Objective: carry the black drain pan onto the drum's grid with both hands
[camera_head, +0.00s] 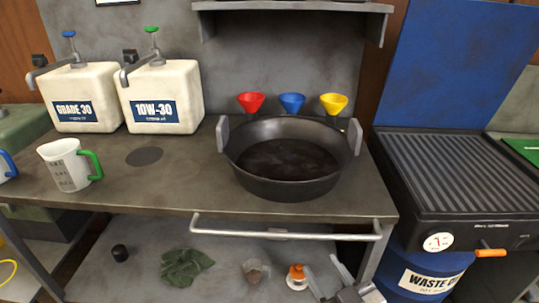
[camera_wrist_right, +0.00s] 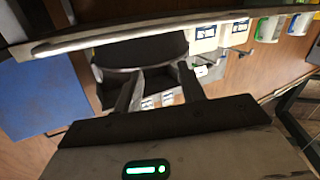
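The black drain pan (camera_head: 285,185) stands level on the bench, with a grey upright handle on its left (camera_head: 222,133) and another on its right (camera_head: 355,136). The dark ridged grid (camera_head: 460,170) is at the right, above the blue waste oil drum (camera_head: 425,280), and nothing lies on it. My right gripper (camera_head: 320,264) is low in front of the bench rail, below the pan and apart from it. Its fingers are spread and empty, as the right wrist view (camera_wrist_right: 158,72) also shows. My left gripper is not in view.
A grey rail (camera_head: 285,236) runs along the bench (camera_head: 165,195) front. Red (camera_head: 251,102), blue (camera_head: 292,102) and yellow (camera_head: 333,103) funnels stand behind the pan. White oil containers (camera_head: 165,100) and a measuring jug (camera_head: 66,165) stand left. A blue panel (camera_head: 450,65) rises behind the grid.

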